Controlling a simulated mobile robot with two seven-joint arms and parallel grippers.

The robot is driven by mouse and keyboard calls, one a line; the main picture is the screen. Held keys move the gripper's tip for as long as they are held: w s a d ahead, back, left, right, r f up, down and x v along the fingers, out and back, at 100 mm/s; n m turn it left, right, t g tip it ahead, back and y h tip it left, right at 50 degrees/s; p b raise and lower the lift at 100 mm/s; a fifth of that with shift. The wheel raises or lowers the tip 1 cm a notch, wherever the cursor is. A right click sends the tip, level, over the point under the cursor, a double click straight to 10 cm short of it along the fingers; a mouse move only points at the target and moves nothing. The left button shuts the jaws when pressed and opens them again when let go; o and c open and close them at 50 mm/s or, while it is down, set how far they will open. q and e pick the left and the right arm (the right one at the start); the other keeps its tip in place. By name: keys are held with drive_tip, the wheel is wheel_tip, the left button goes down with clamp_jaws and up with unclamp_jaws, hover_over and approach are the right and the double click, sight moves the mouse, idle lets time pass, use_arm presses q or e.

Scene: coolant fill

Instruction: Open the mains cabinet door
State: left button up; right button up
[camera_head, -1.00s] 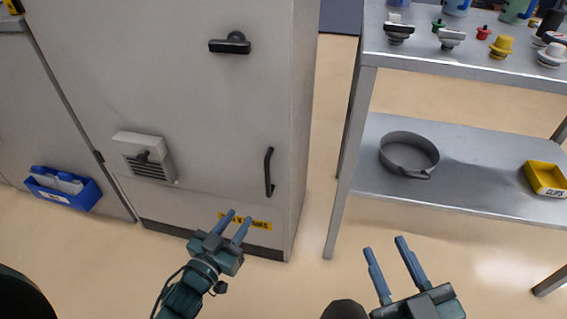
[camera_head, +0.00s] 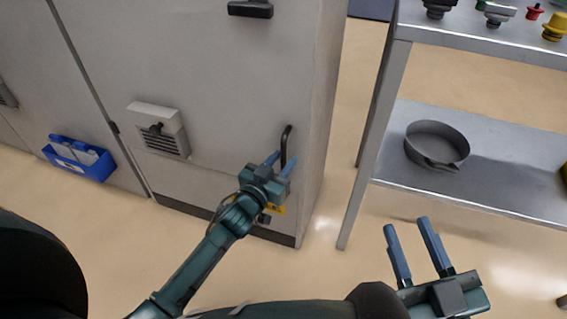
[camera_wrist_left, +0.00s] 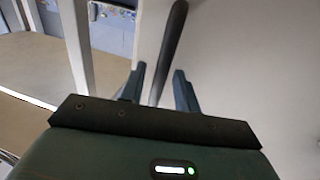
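The mains cabinet door (camera_head: 220,75) is a tall light-grey panel and looks shut. Its black bar handle (camera_head: 286,143) stands upright near the right edge. A second dark handle (camera_head: 250,9) sits higher on the door. My left gripper (camera_head: 279,163) is at the lower part of the bar handle, fingers open. In the left wrist view the bar handle (camera_wrist_left: 170,48) runs down between the two blue fingers (camera_wrist_left: 158,88), with gaps visible at the sides. My right gripper (camera_head: 412,232) is open and empty, above the floor at the lower right.
A metal shelf (camera_head: 500,190) stands right of the cabinet, holding a grey pan (camera_head: 437,145) below and several caps on top. A vent box (camera_head: 160,130) sticks out of the door. A blue bin (camera_head: 78,158) hangs at the left. Floor before the cabinet is clear.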

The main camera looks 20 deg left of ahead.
use_arm(q)
drive_tip(key=shift+w+d, duration=0.1)
drive_tip(key=shift+w, duration=0.3)
clamp_jaws()
idle(0.4)
